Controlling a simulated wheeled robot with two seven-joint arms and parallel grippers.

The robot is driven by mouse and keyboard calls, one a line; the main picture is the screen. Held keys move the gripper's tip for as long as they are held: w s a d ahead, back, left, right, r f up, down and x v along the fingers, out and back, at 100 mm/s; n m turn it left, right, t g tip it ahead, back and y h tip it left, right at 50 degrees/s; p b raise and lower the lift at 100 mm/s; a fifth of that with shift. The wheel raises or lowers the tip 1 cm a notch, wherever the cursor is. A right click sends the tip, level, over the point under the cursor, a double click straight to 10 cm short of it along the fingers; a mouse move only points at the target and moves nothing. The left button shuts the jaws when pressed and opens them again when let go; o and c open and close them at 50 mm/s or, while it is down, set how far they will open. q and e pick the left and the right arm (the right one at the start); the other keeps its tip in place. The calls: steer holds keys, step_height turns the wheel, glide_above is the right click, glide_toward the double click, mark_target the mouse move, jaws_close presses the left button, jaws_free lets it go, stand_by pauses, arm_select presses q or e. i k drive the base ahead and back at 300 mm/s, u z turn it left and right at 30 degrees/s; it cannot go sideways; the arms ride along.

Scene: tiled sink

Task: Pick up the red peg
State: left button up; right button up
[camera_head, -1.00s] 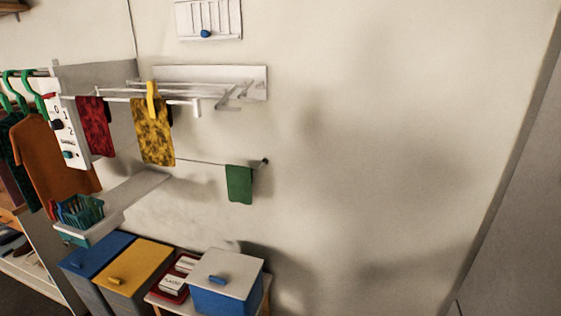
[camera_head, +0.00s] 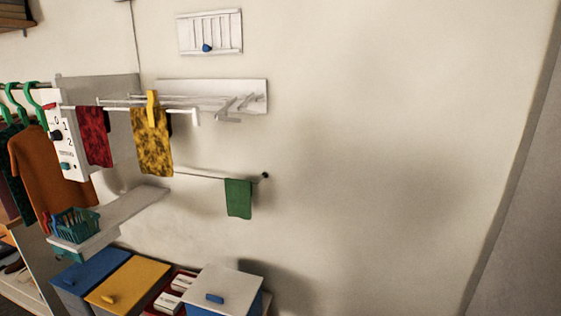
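A small red thing (camera_head: 50,106), possibly the red peg, shows at the top left edge of the white panel with a dial; it is too small to tell. A teal basket (camera_head: 74,222) on the left end of the white shelf holds several thin coloured items, too small to tell apart. A yellow peg (camera_head: 152,108) clips a yellow patterned cloth (camera_head: 152,152) to the white drying rack (camera_head: 210,97). A dark red cloth (camera_head: 94,136) hangs to its left. Neither of my grippers is in view.
A green cloth (camera_head: 238,198) hangs on a thin rail. Below stand a blue-lidded box (camera_head: 90,270), a yellow-lidded box (camera_head: 130,280) and a white-lidded box (camera_head: 222,287). Clothes on green hangers (camera_head: 35,95) are at the left. The wall at right is bare.

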mark_target(47, 216)
steer(key=u, duration=1.5)
